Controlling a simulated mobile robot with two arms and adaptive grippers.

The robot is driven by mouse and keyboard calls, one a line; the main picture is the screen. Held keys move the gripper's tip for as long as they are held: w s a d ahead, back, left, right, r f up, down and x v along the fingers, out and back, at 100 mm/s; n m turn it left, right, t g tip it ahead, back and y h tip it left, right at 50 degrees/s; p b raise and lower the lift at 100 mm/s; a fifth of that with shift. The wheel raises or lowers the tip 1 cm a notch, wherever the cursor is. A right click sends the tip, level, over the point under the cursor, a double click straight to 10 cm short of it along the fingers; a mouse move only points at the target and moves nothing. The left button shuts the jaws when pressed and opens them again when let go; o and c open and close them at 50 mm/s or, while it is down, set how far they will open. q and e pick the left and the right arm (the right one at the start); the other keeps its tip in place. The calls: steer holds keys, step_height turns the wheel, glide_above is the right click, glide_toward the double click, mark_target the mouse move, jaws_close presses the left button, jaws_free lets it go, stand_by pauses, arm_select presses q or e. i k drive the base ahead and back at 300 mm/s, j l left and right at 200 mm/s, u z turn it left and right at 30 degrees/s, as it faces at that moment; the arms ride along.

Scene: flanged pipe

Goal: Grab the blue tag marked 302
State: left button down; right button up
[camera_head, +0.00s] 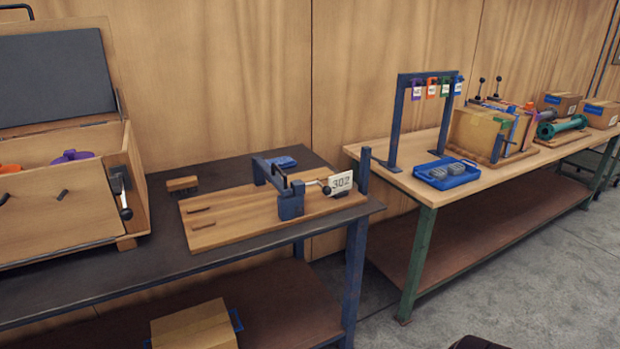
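Several coloured tags hang in a row from a dark blue rack (395,125) on the right-hand table. A blue tag (459,85) is at the right end of the row, with a white label too small to read. Left of it hang a green tag (446,87), an orange tag (432,88) and a purple tag (416,90). A white card reading 302 (341,183) stands by the blue clamp fixture (290,200) on the left table.
A blue tray (446,181) with grey pieces sits before the rack. An open wooden chest (60,205) stands on the left table. Grey floor (520,270) is clear at right.

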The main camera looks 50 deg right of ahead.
mark_target(457, 87)
steer(key=l+z, duration=0.15)
steer(key=z, duration=1.5)
